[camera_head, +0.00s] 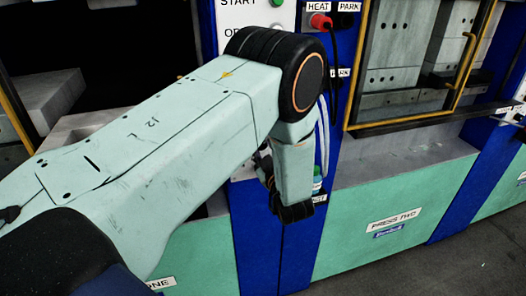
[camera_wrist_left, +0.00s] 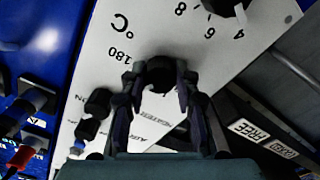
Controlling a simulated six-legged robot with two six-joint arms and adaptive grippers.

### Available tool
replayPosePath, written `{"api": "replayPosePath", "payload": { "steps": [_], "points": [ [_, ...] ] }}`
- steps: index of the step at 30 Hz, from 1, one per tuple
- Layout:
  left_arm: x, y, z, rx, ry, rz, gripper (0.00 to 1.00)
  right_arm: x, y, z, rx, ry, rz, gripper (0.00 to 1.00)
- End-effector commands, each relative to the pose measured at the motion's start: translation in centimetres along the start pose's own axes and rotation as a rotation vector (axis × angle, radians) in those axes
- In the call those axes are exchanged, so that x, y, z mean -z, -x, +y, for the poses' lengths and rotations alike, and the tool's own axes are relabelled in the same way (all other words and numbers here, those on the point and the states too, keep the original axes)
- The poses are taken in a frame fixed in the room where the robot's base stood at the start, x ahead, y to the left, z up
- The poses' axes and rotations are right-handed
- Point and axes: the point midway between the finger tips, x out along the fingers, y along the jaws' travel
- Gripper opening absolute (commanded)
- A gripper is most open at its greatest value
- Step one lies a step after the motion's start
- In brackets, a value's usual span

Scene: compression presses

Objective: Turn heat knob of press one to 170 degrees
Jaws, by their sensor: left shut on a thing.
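My left gripper (camera_wrist_left: 160,84) has its two fingers on either side of a dark round knob (camera_wrist_left: 160,68) on a white panel (camera_wrist_left: 108,40). The fingers are closed on this knob, and a "180" and "°C" marking shows beside it, upside down in the left wrist view. The knob's pointer is hidden, so its setting cannot be read. In the head view my left arm covers most of press one and its panel (camera_head: 240,14), and only dark parts of my left gripper (camera_head: 265,165) show. My right gripper is not in view.
A second dark knob (camera_wrist_left: 225,6) with a number scale sits on the same panel. A red plug (camera_head: 320,21) with a black cable is under the "HEAT" label. Press two (camera_head: 395,215) stands at the right, with a yellow-framed guard (camera_head: 400,122).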

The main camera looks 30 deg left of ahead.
Motion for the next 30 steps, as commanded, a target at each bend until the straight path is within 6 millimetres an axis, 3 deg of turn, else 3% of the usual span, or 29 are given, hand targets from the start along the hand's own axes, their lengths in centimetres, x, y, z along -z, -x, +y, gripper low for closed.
{"api": "replayPosePath", "payload": {
  "steps": [10,26,27,30],
  "points": [
    [-0.02,0.01,-0.01,0.000,0.144,0.001,0.00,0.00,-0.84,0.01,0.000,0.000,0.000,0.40],
    [0.03,0.02,0.01,0.001,0.170,0.000,0.00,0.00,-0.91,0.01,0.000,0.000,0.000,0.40],
    [0.03,0.02,0.01,0.001,0.170,0.000,0.31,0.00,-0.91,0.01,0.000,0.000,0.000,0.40],
    [0.02,0.01,0.01,0.001,0.169,0.000,0.40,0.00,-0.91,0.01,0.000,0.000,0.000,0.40]
  ]
}}
